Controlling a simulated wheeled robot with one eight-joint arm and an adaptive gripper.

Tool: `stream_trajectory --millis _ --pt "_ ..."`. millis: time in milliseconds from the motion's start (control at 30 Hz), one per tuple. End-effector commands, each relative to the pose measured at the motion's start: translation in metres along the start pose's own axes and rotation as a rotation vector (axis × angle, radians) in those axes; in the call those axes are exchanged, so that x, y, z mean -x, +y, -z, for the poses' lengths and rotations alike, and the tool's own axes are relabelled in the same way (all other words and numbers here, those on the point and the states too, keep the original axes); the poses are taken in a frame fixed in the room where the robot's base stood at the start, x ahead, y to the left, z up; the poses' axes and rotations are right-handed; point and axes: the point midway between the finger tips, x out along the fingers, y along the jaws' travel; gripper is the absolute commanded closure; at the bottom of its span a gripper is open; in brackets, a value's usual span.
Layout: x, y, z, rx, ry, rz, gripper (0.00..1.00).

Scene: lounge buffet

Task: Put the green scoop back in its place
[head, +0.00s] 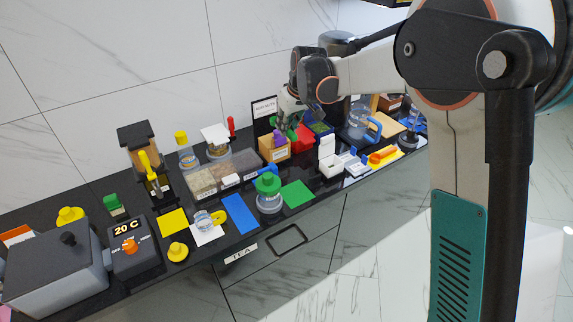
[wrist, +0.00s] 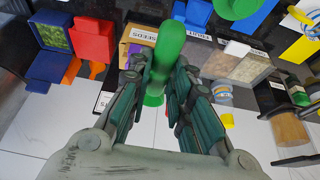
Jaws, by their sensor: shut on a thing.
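The green scoop shows in the wrist view as an upright green handle (wrist: 168,45) between the fingers of my gripper (wrist: 165,85), which is shut on it. In the head view my gripper (head: 286,118) hangs over the back of the counter, above a small wooden box, and a bit of green (head: 294,121) shows beside its fingers. The scoop's bowl is hard to make out. Clear bins (head: 222,172) of dry food with labels stand in a row left of the gripper; they also show in the wrist view (wrist: 250,67).
The wooden box (head: 283,156) holds something purple, and a red container (head: 303,138) stands to its right. A black sign (head: 264,112) stands behind. A green-lidded jar (head: 270,200), a blue mat (head: 240,214) and a green mat (head: 298,194) lie nearer the front edge.

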Motion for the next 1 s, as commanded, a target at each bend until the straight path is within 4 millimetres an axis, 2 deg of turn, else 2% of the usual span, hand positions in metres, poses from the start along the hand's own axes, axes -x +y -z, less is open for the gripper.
stream_trajectory --millis 33,300,400,667,900,1000 --pt "-0.014 0.000 -0.005 0.000 0.000 0.000 1.00" --pt "-0.070 0.000 -0.029 -0.001 0.000 0.000 1.00" --pt "-0.082 0.000 -0.034 -0.001 0.000 0.000 1.00" --pt "-0.097 0.000 -0.041 -0.001 0.000 0.000 1.00" --pt "-0.127 0.000 -0.053 -0.001 0.000 0.000 1.00" --pt "-0.128 0.000 -0.053 -0.001 0.000 0.000 1.00"
